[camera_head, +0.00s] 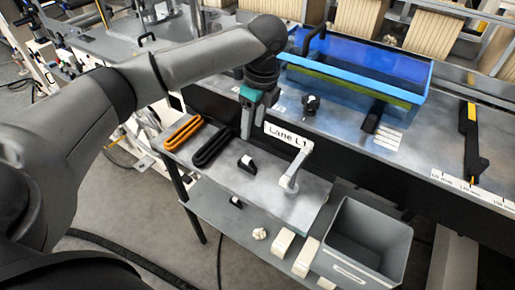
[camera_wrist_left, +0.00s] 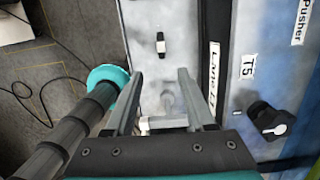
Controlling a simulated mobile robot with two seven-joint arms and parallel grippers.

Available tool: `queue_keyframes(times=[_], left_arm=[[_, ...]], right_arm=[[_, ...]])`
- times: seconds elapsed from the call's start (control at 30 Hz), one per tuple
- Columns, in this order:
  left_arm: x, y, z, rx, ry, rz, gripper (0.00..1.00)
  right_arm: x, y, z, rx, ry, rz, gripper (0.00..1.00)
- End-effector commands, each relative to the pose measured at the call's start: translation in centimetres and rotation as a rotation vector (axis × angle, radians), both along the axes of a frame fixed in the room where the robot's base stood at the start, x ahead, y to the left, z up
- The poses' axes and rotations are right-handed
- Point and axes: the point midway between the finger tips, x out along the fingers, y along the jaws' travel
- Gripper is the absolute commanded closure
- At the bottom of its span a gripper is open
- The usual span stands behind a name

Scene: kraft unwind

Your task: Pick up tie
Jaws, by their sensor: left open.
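I cannot tell for sure which item is the tie. A small black piece with a white band (camera_head: 247,163) lies on the metal shelf below the Lane L1 label; in the left wrist view the black-and-white piece (camera_wrist_left: 160,43) lies beyond the fingertips. An orange loop (camera_head: 183,132) and a black loop (camera_head: 212,147) lie on the shelf to its left. My left gripper (camera_head: 247,124) points down above the shelf, behind the banded piece and apart from it. In the left wrist view, its jaws (camera_wrist_left: 160,85) are open and empty. My right gripper is not in view.
A pale upright lever (camera_head: 293,170) stands right of the banded piece. A grey bin (camera_head: 368,240) stands lower right, and a blue tray (camera_head: 350,85) on the bench behind. A black knob (camera_head: 311,104) rises from the bench. Small white items lie on the lower shelf.

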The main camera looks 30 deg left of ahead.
Motion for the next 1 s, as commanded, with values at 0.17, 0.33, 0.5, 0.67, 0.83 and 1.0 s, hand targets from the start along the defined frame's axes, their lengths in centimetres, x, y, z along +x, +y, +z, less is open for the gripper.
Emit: queue_keyframes(times=[0.17, 0.33, 0.5, 0.67, 0.83, 1.0], left_arm=[[-0.1, 0.4, -1.7, 0.002, 0.006, 0.002, 0.45], [0.0, 0.9, -5.3, 0.001, 0.005, 0.002, 0.45], [0.1, 1.3, -8.4, 0.001, 0.003, 0.001, 0.45], [0.2, 1.6, -9.8, 0.001, 0.000, 0.000, 0.45], [0.2, 1.9, -11.1, 0.001, 0.002, 0.002, 0.45], [0.3, 2.4, -13.8, 0.001, 0.002, 0.001, 0.45]], right_arm=[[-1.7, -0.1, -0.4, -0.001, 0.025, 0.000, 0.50], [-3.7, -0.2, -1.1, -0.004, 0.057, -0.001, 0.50], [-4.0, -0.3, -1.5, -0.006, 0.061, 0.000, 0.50], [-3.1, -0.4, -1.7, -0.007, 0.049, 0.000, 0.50], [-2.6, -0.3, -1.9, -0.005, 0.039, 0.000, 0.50], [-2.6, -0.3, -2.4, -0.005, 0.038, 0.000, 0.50]])
